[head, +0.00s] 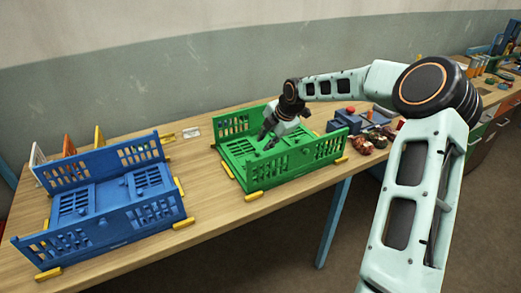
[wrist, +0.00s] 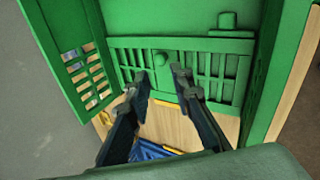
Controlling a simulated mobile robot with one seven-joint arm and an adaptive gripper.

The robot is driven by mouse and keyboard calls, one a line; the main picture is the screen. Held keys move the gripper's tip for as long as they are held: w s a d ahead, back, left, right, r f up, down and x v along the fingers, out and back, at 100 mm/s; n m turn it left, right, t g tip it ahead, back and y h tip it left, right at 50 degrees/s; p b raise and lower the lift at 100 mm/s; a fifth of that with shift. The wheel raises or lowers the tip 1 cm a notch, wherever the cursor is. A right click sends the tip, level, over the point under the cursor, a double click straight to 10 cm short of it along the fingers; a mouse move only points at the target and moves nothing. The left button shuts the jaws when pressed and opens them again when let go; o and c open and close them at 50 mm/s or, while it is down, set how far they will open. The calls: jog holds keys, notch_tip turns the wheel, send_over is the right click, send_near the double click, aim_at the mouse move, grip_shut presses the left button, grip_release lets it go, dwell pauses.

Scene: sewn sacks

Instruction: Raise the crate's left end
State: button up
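The green crate (head: 247,186) stands on the table with its two long slatted side walls upright. Nothing is held. My gripper partly hides the panel in the head view.
A blue crate (head: 100,235) with both long walls up and its ends lying flat stands at the left. Yellow blocks (head: 254,196) sit at the crates' corners. Small items and a blue-grey box (head: 345,122) lie right of the green crate. Bare table (head: 205,205) separates the crates.

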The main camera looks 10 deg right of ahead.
aim_at(258, 152)
jog(key=x, duration=0.6)
jog(key=shift+w+f, duration=0.1)
jog(key=shift+f, duration=0.15)
grip_shut()
